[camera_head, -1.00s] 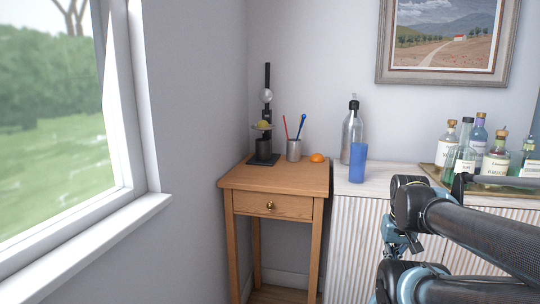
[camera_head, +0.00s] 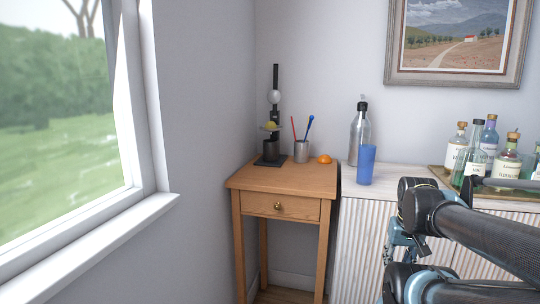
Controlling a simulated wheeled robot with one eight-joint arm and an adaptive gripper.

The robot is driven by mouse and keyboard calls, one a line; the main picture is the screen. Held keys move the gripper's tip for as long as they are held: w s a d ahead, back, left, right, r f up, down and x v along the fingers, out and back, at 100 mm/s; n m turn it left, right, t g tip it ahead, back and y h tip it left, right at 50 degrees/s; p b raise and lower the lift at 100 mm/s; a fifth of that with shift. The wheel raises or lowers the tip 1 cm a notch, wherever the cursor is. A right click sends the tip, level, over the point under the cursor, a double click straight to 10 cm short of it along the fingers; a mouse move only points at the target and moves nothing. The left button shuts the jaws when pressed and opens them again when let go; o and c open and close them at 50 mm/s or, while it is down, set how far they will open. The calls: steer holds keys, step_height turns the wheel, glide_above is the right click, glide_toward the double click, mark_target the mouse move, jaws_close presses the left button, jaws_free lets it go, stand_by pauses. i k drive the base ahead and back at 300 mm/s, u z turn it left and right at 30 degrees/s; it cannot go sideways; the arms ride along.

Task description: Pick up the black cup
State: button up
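A black cup (camera_head: 270,151) stands low in a dark juicer-like stand (camera_head: 277,95) at the back left of the small wooden table (camera_head: 300,179). A yellow round item sits on the stand just above the cup. My gripper (camera_head: 393,250) hangs in front of the white cabinet, to the right of and well apart from the cup. Its fingers are small and partly hidden by my arm, so their opening is not clear.
A metal holder (camera_head: 301,152) with red and blue sticks and an orange fruit (camera_head: 324,159) stand beside the cup. A blue tumbler (camera_head: 366,165), a steel bottle (camera_head: 359,134) and a tray (camera_head: 437,170) of bottles are on the white cabinet (camera_head: 365,230). A window (camera_head: 150,200) is at left.

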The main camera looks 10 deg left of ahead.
mark_target(270, 146)
steer(key=u, duration=1.1)
steer(key=k, duration=1.4)
steer(key=z, duration=0.5)
steer(key=i, duration=1.2)
steer(key=u, duration=0.1)
